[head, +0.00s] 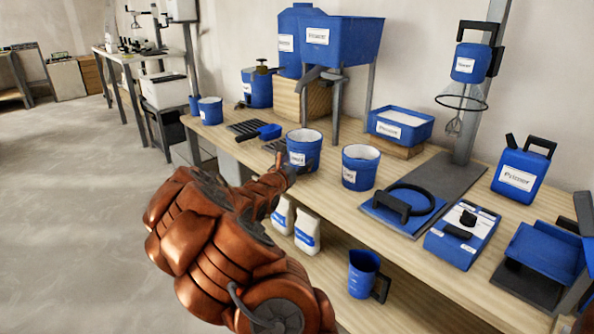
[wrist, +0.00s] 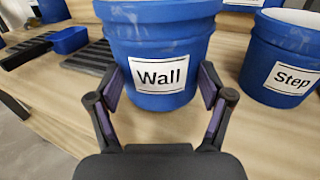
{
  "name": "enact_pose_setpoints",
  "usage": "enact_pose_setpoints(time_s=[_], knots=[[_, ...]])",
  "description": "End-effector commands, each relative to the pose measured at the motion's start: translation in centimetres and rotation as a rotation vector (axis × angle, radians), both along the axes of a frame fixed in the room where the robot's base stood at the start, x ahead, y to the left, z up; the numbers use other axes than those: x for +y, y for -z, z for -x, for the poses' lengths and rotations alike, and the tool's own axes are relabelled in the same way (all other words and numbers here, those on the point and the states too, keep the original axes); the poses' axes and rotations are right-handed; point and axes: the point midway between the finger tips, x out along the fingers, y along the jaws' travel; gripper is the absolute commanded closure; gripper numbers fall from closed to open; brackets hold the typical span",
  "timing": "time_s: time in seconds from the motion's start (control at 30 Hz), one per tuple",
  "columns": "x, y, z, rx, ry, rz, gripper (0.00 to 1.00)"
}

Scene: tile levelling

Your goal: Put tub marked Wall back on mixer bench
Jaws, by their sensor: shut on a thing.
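The blue tub marked Wall (wrist: 160,45) stands upright between the two fingers of my gripper (wrist: 160,78), which is shut on its lower sides. In the head view this tub (head: 303,147) is at the front of the long wooden mixer bench (head: 335,192), with my gripper (head: 289,172) at its near side. Its label is too small to read there. It is at or very near the bench top; I cannot tell whether its base touches. My arm hides part of the bench edge.
The tub marked Step (wrist: 290,75) stands close on the right, apart from Wall. Left are a blue scoop (head: 259,132) and dark slatted mats (head: 247,127). A blue hopper (head: 343,40) stands behind. A blue jug (head: 363,274) and white bags (head: 307,231) are on the lower shelf.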

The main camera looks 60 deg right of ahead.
Motion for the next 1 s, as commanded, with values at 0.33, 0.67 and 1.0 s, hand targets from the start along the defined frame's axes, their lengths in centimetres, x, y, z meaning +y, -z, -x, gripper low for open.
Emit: enact_pose_setpoints(time_s=[0.33,0.67,1.0], knots=[[0.1,2.2,-0.1,-0.001,-0.002,0.003,0.9],[0.0,2.4,-0.1,-0.001,-0.001,0.001,0.1],[0.0,2.5,0.0,0.0,-0.001,0.0,0.0]])
